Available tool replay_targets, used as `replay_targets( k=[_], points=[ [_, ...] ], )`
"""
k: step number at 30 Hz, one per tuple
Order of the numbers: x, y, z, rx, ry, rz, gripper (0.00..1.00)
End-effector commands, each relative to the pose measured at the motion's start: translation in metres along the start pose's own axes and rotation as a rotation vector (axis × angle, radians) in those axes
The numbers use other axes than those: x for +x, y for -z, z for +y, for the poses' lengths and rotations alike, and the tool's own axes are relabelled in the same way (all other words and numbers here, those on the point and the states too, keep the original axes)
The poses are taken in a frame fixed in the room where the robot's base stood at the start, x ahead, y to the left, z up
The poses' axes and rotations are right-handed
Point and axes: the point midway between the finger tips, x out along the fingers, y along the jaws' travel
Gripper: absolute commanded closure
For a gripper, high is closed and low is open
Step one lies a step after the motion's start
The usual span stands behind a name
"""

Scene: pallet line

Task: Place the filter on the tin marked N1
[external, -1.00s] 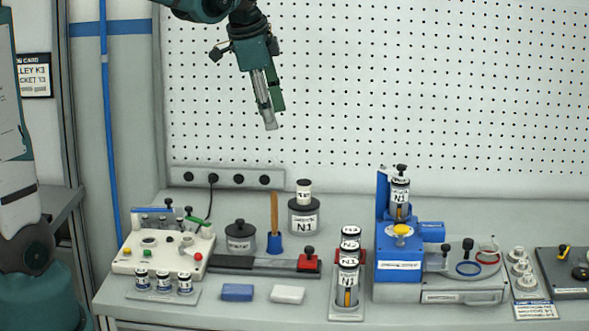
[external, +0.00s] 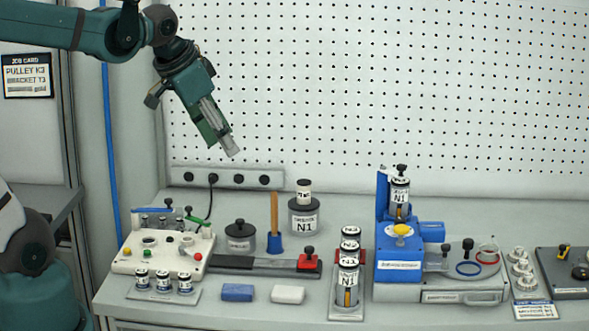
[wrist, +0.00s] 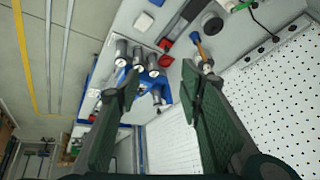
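My gripper (external: 228,148) hangs in the air at upper left, tilted down to the right, in front of the pegboard. In the wrist view its two fingers (wrist: 162,92) stand wide apart with nothing between them. The label N1 shows on a dark wide tin (external: 304,230) at the back, with a smaller white-labelled tin (external: 304,193) on top. N1 also reads on a tin (external: 347,286) in the front rack and on a tin (external: 399,198) in the blue machine. Which part is the filter I cannot tell.
The blue machine (external: 399,271) and a grey box (external: 462,291) with rings stand at right. A white control box (external: 150,259), a black jar (external: 240,243) and a wooden-handled tool (external: 274,215) stand at left. Blue (external: 237,293) and white (external: 287,294) blocks lie in front.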

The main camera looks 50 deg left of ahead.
Motion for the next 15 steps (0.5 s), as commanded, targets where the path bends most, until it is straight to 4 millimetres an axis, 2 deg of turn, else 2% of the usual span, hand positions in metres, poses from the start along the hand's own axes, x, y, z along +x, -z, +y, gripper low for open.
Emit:
replay_targets(
  k=[6, 15],
  points=[
    [-0.005, -0.036, 0.02, -0.103, -0.001, 0.046, 0.63],
    [-0.006, -0.07, 0.037, -0.217, -0.007, 0.095, 0.63]
  ],
)
